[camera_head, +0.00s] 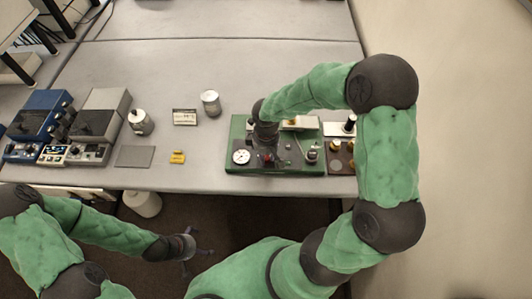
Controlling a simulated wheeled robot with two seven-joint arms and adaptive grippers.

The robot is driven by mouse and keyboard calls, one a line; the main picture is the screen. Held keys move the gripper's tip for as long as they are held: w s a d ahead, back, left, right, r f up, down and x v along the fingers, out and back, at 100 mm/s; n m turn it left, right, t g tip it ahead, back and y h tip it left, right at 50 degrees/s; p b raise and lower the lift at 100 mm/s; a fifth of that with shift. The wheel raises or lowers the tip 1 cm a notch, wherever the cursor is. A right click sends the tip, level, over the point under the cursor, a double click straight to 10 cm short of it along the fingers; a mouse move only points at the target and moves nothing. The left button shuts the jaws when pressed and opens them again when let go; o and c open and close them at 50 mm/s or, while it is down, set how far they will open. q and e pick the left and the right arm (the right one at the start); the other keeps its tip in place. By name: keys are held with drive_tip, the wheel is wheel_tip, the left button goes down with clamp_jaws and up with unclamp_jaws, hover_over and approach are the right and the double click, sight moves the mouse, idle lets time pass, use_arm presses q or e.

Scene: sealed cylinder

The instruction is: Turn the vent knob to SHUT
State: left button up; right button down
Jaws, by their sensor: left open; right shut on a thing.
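My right gripper (268,154) reaches down onto the panel and is shut on a small part just right of the gauge. A bit of red shows at its tips; the rest of that part is hidden, and I cannot read any label or the knob's setting. My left gripper (197,256) is open and empty, low in front of the table.
A silver can (211,103), a small sign (184,117), a yellow piece (177,157), a grey plate (135,156) and a metal jar (140,122) stand left of the panel. Box-like instruments (100,115) are further left. The back of the table is clear.

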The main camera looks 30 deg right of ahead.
sight(266, 158)
drive_tip(key=shift+n+p, duration=0.7)
drive_tip(key=shift+n, duration=1.1)
drive_tip(key=c, duration=1)
unclamp_jaws()
wheel_tip(266, 158, up, 12)
drive_tip(key=shift+f, duration=0.1)
